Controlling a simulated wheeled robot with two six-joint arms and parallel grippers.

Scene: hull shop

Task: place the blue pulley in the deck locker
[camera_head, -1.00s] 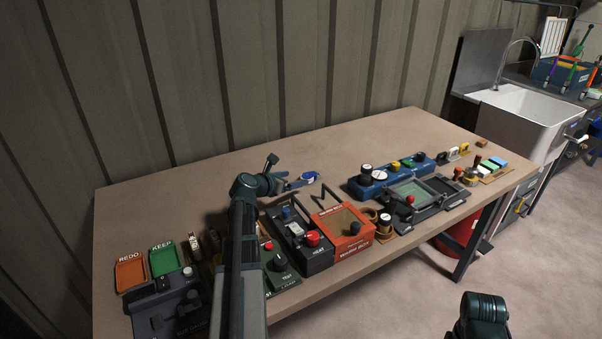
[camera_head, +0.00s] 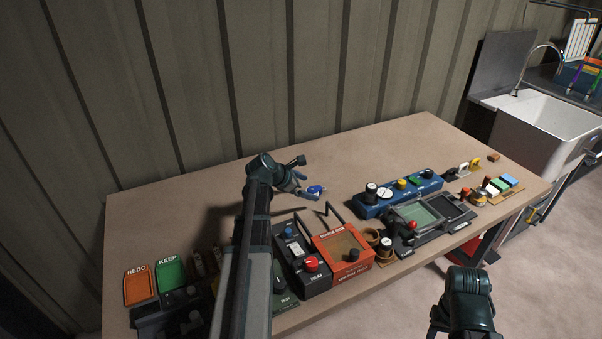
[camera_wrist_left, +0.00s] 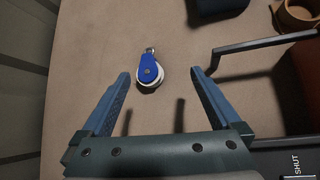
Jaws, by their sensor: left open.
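The blue pulley (camera_head: 316,189), with a white wheel and a small metal eye, lies on the workbench. In the left wrist view the pulley (camera_wrist_left: 150,72) lies between the spread fingertips, with a gap on each side. My left gripper (camera_head: 304,188) is open and empty, low over the bench at the pulley. It also shows in the left wrist view (camera_wrist_left: 160,76). A dark green part of my right arm shows at the bottom right, but its fingers do not show. I cannot tell which thing is the deck locker.
An orange box (camera_head: 341,247) with a dark handle stands in front, beside a dark box with a red knob (camera_head: 309,268). A blue knob panel (camera_head: 400,196) lies to the right. A white sink (camera_head: 540,130) is beyond.

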